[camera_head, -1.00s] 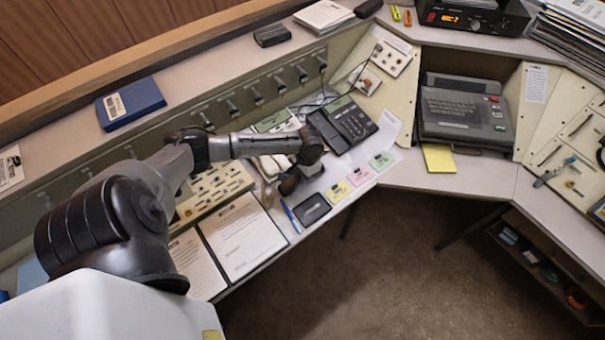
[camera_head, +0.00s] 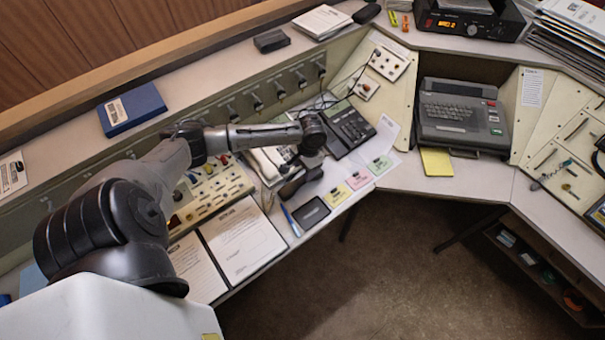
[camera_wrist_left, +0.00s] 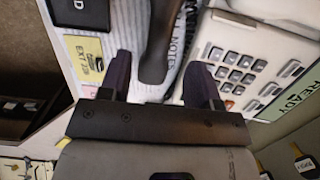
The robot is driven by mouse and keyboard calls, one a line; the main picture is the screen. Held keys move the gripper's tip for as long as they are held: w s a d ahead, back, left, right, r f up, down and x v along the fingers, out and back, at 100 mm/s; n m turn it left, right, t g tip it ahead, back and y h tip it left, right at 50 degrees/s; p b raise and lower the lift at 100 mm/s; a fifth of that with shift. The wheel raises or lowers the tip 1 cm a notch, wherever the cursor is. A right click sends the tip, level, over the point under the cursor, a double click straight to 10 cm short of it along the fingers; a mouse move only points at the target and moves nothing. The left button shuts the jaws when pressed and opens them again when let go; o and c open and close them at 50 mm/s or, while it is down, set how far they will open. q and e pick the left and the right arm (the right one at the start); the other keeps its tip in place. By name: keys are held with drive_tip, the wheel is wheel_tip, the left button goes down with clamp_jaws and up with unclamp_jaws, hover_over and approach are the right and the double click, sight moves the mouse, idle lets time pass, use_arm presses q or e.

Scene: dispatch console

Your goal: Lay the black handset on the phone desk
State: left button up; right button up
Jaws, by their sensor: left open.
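The black handset (camera_wrist_left: 158,45) shows in the left wrist view as a dark bar between the fingers of my left gripper (camera_wrist_left: 160,80), over striped white paper. The fingers are apart, with gaps beside the handset. In the head view the gripper (camera_head: 308,172) points down near the desk, between a white keypad phone (camera_head: 268,163) and a yellow label (camera_head: 337,195). The handset's dark end (camera_head: 290,190) seems to show just beyond it; my arm hides the rest. The desk (camera_head: 395,178) carries a black phone (camera_head: 350,127). My right gripper is out of view.
A black pad (camera_head: 311,213), a blue pen (camera_head: 291,221) and papers (camera_head: 243,240) lie along the front edge. A button panel (camera_head: 212,192) stands left of the white phone. A grey typewriter-like machine (camera_head: 460,115) is at the right.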

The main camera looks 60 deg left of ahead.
use_arm(q)
wheel_tip(320, 180, up, 5)
drive_tip(key=s+d+f+m+t+h, duration=0.1)
drive_tip(key=s+d+f+m, duration=0.2)
drive_tip(key=d, duration=0.7)
drive_tip(key=s+d+f+m+t, duration=0.1)
drive_tip(key=s+d+f, duration=0.2)
drive_tip(key=s+d, duration=0.45)
drive_tip(key=s+d+r+t+y, duration=0.1)
drive_tip(key=s+d+r+t, duration=0.2)
drive_tip(key=s+d+r, duration=0.2)
drive_tip(key=s+d+p, duration=0.1)
drive_tip(key=s, duration=0.1)
drive_tip(key=shift+s+r, duration=0.35)
